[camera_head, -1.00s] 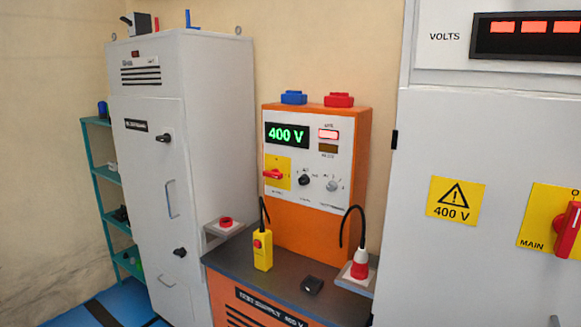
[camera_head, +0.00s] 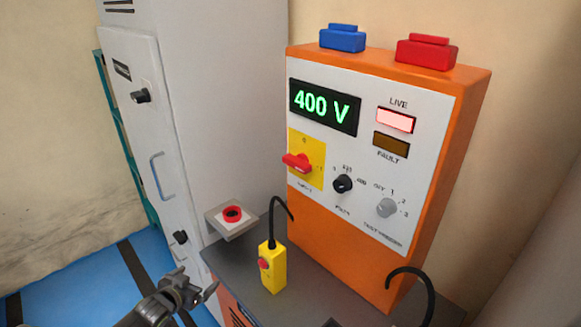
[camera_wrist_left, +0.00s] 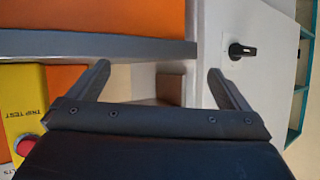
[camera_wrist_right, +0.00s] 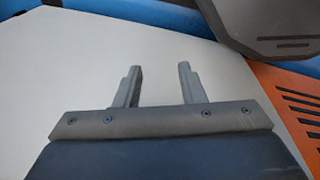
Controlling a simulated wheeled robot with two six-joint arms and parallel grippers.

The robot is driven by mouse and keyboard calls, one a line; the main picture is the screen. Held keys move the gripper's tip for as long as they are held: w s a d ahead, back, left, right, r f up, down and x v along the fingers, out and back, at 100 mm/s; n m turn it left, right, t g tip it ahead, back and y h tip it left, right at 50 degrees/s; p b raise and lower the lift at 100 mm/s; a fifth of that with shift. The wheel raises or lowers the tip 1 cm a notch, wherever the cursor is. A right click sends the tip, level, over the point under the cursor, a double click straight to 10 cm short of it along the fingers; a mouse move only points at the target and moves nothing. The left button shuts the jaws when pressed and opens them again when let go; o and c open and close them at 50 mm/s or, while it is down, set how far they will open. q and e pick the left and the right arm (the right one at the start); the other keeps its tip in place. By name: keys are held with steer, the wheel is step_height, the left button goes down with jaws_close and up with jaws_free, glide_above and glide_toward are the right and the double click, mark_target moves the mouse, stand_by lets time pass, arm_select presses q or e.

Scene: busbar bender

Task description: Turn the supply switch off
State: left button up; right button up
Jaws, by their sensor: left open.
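The supply switch is a red rotary handle (camera_head: 297,161) on a yellow plate (camera_head: 311,174), on the white front panel of the orange test supply box (camera_head: 440,165). The handle lies roughly level, pointing toward the plate's side. The display (camera_head: 323,107) reads 400 V and the LIVE lamp (camera_head: 396,121) is lit. My left gripper (camera_head: 203,287) is low at the bottom of the head view, below and left of the switch, open and empty; its fingers also show in the left wrist view (camera_wrist_left: 157,82). My right gripper (camera_wrist_right: 160,85) is open and empty in its wrist view.
A yellow pendant (camera_head: 272,270) with a red button and black cable stands on the dark bench top. A red button (camera_head: 232,214) sits on a small ledge at left. A grey cabinet (camera_head: 225,110) stands behind. A black cable loop (camera_head: 415,275) rises at right.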

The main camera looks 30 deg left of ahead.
arm_select(q)
steer(key=w+d+r+m+t+h, duration=0.1)
steer(key=w+d+r, duration=0.15)
steer(key=r, duration=0.45)
steer(key=w+d+r+m+t+h, duration=0.1)
steer(key=w+r+t, duration=0.15)
steer(key=r, duration=0.55)
steer(key=d+r+m+t+h+p, duration=0.1)
steer(key=d+r+m+h, duration=0.15)
steer(key=d+r, duration=0.45)
steer(key=d+r+m+h, duration=0.1)
steer(key=d+r+h, duration=0.25)
steer(key=r, duration=0.65)
steer(key=b, duration=0.4)
glide_toward(292, 164)
steer(key=shift+n, duration=0.25)
steer(key=x, duration=0.9)
steer(key=shift+w+d+r+p, duration=0.1)
steer(key=shift+w+d+p, duration=0.1)
steer(key=shift+w+p, duration=0.15)
arm_select(e)
steer(key=shift+s+a+f, duration=0.1)
steer(key=shift+s+f, duration=0.15)
steer(key=shift+f, duration=0.25)
steer(key=shift+s+f, duration=0.25)
steer(key=shift+f, duration=0.2)
arm_select(q)
steer(key=shift+s, duration=0.1)
steer(key=shift+c, duration=0.5)
steer(key=c, duration=0.9)
